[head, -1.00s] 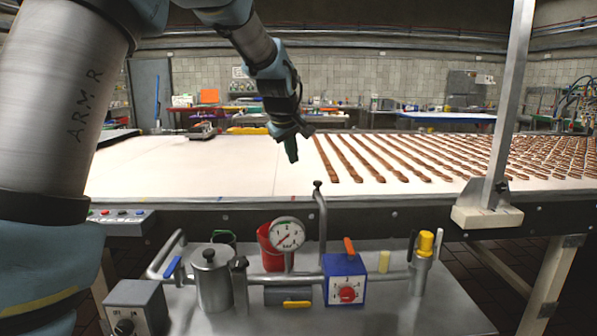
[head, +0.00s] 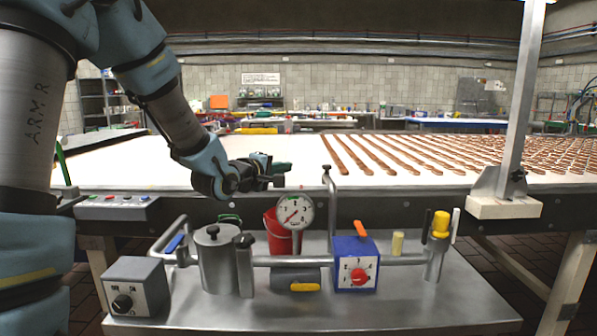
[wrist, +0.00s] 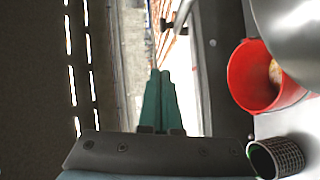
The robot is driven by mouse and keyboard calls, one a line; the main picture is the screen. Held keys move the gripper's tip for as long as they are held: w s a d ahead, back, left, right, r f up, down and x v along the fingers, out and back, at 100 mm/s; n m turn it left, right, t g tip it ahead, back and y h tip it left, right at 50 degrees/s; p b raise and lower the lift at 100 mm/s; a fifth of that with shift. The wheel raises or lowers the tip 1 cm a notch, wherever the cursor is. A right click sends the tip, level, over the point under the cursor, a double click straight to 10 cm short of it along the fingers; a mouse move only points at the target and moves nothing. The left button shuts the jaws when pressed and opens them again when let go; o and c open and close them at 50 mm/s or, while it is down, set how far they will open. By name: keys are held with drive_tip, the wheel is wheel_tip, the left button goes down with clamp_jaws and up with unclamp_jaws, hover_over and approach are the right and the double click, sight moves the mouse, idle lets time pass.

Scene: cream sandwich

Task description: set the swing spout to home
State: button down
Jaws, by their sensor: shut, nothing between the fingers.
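The swing spout (head: 332,190) is a grey upright pipe, bent at its top, with a dark knob at the bend. It rises behind the blue box on the bench, at the conveyor's near edge. In the wrist view the spout (wrist: 181,16) shows at the top, ahead of the fingertips, with its dark knob to the left. My gripper (head: 284,169) is level and points right toward the spout's top, with a visible gap between them. In the wrist view my gripper (wrist: 160,73) has its green fingers together and empty.
A pressure gauge (head: 295,210), red bucket (head: 276,243), lidded steel pot (head: 214,262) and blue box with a red dial (head: 355,250) crowd the bench below. The bucket (wrist: 249,82) is right of my fingers in the wrist view. The white conveyor (head: 140,165) lies behind.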

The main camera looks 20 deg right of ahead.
sight(324, 166)
drive_tip(key=s+d+p+x, duration=0.1)
drive_tip(key=s+p+x, duration=0.1)
drive_tip(key=x, duration=1)
drive_tip(key=shift+s+d+f+p, duration=0.15)
drive_tip(key=shift+s+f+p, duration=0.05)
drive_tip(key=shift+p, duration=0.2)
drive_tip(key=shift+s+d+b, duration=0.15)
drive_tip(key=shift+d+b, duration=0.35)
drive_tip(key=shift+d, duration=0.3)
